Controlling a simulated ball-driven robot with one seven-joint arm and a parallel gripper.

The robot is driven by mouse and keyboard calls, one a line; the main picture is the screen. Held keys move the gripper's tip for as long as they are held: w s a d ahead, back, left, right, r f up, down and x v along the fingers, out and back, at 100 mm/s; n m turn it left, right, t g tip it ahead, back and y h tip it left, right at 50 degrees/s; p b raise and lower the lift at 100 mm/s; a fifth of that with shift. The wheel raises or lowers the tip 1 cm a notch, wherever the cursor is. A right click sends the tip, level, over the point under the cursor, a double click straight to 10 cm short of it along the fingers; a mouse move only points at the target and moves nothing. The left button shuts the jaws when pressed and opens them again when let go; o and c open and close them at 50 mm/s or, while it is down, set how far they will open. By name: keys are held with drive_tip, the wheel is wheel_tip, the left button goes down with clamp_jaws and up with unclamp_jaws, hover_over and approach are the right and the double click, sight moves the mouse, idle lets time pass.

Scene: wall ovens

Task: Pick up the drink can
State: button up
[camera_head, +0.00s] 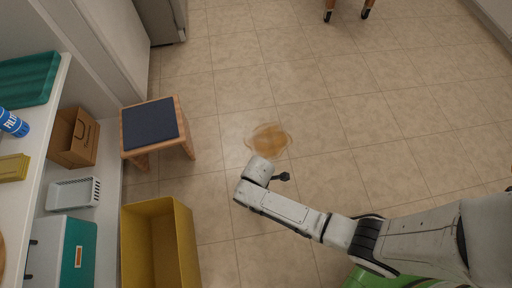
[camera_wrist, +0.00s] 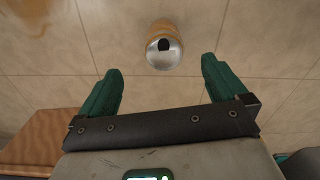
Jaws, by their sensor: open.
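The drink can (camera_wrist: 164,52) shows in the wrist view at the top middle. Its silver top with a dark opening faces my camera, and its orange side shows above. My gripper (camera_wrist: 161,65) is open, with one green finger on each side of the can in the picture. The can sits beyond or between the fingertips; I cannot tell how deep. No finger visibly touches it. In the head view the end of my arm hangs over the tiled floor, and I cannot make out the can or the fingers there.
A brown spill (camera_head: 268,140) lies on the floor just beyond my arm's end. A stool with a dark seat (camera_head: 151,123) and a yellow bin (camera_head: 184,240) stand to the left. Shelves (camera_head: 60,130) line the left edge.

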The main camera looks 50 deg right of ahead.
drive_tip(key=shift+n, duration=0.3)
drive_tip(key=f+b, duration=0.1)
drive_tip(key=f, duration=0.1)
drive_tip(key=f+b, duration=0.1)
drive_tip(key=f, duration=0.1)
drive_tip(key=f+b, duration=0.1)
drive_tip(key=f, duration=0.1)
drive_tip(key=shift+a+f, duration=0.2)
drive_tip(key=shift+a, duration=0.1)
drive_tip(key=shift+a+f+b, duration=0.1)
drive_tip(key=shift+f+b, duration=2.45)
drive_tip(key=shift+f, duration=0.6)
drive_tip(key=c, duration=1.1)
drive_tip(key=shift+r, duration=0.15)
